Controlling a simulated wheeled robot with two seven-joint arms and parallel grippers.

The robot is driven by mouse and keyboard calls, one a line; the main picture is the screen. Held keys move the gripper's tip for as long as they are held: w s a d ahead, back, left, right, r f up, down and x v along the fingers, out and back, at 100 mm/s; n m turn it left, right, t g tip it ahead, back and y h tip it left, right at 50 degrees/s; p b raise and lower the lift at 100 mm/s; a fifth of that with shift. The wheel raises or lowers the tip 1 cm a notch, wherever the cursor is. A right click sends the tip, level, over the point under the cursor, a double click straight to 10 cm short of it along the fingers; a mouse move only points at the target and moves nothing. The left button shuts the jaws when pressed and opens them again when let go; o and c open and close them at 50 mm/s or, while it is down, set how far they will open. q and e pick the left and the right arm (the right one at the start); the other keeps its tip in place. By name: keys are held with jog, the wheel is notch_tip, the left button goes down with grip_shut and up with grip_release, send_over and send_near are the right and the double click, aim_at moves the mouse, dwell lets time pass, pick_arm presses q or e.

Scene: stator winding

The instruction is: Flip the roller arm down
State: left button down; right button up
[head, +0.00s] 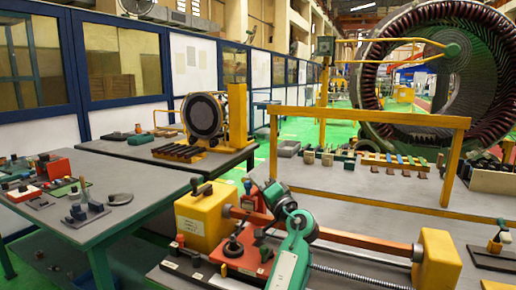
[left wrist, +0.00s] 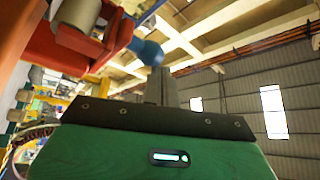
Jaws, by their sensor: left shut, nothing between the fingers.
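The roller arm (head: 249,203) seems to be the upright reddish part with a blue-green knob, on the winding fixture's left half in the head view. In the left wrist view the red-orange arm (left wrist: 75,45) carries a pale roller (left wrist: 82,14) and ends in a blue ball knob (left wrist: 148,51). My left gripper (head: 272,190) is at the right of the arm, tilted upward. Its dark fingers (left wrist: 161,86) are shut and empty, just below the knob in the wrist picture. Whether they touch it I cannot tell. My right gripper is not in view.
The fixture has a yellow block (head: 200,219) at the left, another yellow block (head: 438,262) at the right, and a threaded rod (head: 365,272). A yellow frame (head: 370,115) stands behind. A table with small tools (head: 150,180) is at the left. A large stator (head: 400,125) stands behind.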

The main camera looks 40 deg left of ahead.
pick_arm(q)
notch_tip(320, 180, up, 20)
jog(key=shift+f, duration=0.25)
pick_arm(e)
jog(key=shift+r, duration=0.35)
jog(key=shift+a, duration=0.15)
